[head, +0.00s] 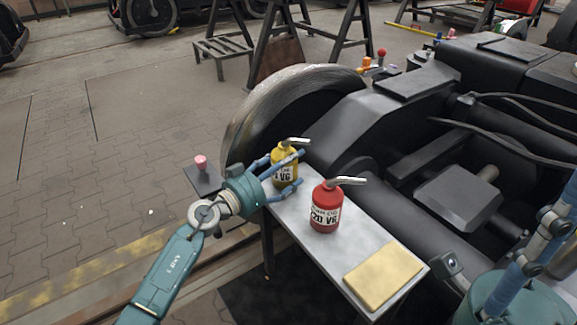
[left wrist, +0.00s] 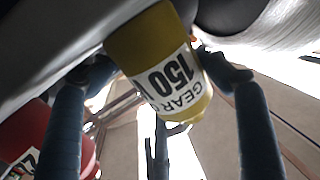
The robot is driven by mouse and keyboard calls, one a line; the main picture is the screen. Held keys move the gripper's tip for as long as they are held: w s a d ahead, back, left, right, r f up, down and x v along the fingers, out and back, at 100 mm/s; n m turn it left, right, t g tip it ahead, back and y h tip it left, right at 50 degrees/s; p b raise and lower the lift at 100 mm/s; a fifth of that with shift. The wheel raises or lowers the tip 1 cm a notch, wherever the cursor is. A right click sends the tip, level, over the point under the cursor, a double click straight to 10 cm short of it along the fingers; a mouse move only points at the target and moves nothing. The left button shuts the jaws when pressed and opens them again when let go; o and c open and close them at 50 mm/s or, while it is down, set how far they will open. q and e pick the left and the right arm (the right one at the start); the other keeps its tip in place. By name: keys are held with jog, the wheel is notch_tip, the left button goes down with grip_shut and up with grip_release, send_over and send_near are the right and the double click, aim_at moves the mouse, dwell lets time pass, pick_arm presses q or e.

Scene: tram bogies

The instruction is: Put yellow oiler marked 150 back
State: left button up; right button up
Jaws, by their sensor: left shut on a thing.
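The yellow oiler (head: 285,172) with a grey spout is at the far left end of the grey bench (head: 300,228). My left gripper (head: 286,170) is shut on it, with blue fingers on either side. In the left wrist view the yellow oiler (left wrist: 158,50) shows its white label reading GEAR and 150. I cannot tell whether its base touches the bench. My right gripper (head: 535,255) is partly in view at the lower right, cut off by the frame edge; its opening is unclear.
A red oiler (head: 325,207) marked 120 stands upright mid-bench. A tan pad (head: 383,275) lies at the bench's near end. A pink knob (head: 200,162) on a dark plate is left of the bench. The black bogie with its large wheel (head: 270,105) borders the bench's far side.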

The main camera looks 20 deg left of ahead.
pick_arm(q)
jog(key=o, duration=1.2)
jog(key=shift+o, duration=0.2)
